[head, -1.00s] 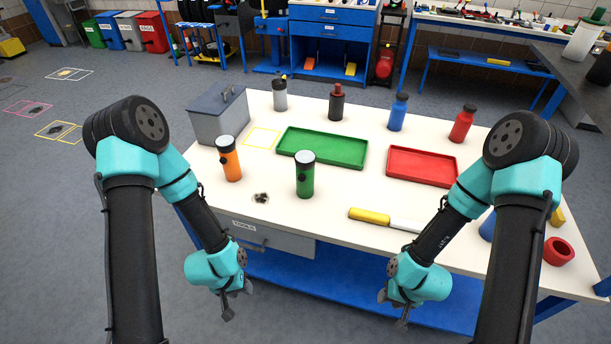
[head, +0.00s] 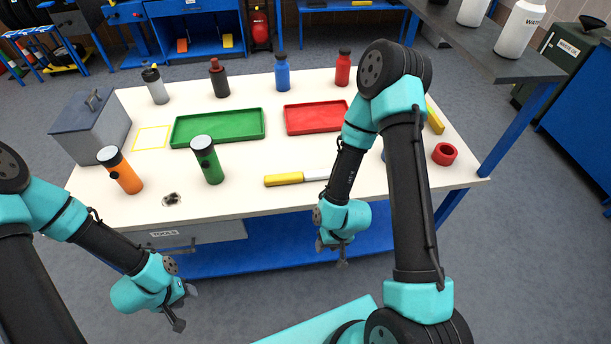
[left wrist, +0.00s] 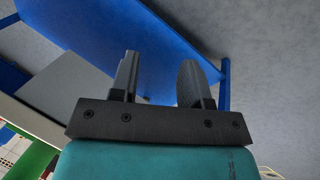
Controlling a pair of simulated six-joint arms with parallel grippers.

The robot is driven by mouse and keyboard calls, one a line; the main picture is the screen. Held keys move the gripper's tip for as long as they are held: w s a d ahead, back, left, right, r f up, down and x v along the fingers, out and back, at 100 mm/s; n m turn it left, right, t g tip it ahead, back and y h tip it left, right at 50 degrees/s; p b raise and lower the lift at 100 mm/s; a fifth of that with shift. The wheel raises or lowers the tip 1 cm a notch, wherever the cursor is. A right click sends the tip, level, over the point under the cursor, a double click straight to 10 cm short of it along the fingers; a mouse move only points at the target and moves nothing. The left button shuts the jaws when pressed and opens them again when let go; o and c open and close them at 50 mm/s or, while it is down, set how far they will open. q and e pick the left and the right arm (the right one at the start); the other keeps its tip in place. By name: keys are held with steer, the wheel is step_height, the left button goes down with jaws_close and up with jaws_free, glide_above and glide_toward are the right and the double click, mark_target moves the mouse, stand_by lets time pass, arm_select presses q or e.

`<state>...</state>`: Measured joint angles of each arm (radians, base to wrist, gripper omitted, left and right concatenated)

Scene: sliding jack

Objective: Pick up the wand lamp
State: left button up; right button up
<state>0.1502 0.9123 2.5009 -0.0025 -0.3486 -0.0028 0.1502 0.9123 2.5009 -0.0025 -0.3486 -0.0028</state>
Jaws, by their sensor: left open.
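The wand lamp, with a yellow handle (head: 284,179) and a pale tube, lies flat near the table's front edge in the head view. The tube's right end reaches close to my right forearm in the picture. My left gripper (head: 184,308) is open and empty, hanging low in front of the table, left of the lamp. Its two fingers (left wrist: 160,80) stand apart with nothing between them in the left wrist view. My right gripper (head: 332,252) hangs below the table top, right of the lamp, fingers apart and empty. The lamp does not show in the left wrist view.
A green tray (head: 217,128) and a red tray (head: 316,118) lie behind. Several bottles line the back. A red ring (head: 445,154) sits at right. The front edge beside the lamp is clear.

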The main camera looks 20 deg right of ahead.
stand_by(0.3)
arm_select(q)
steer(key=o, duration=0.4)
steer(key=shift+a, duration=0.1)
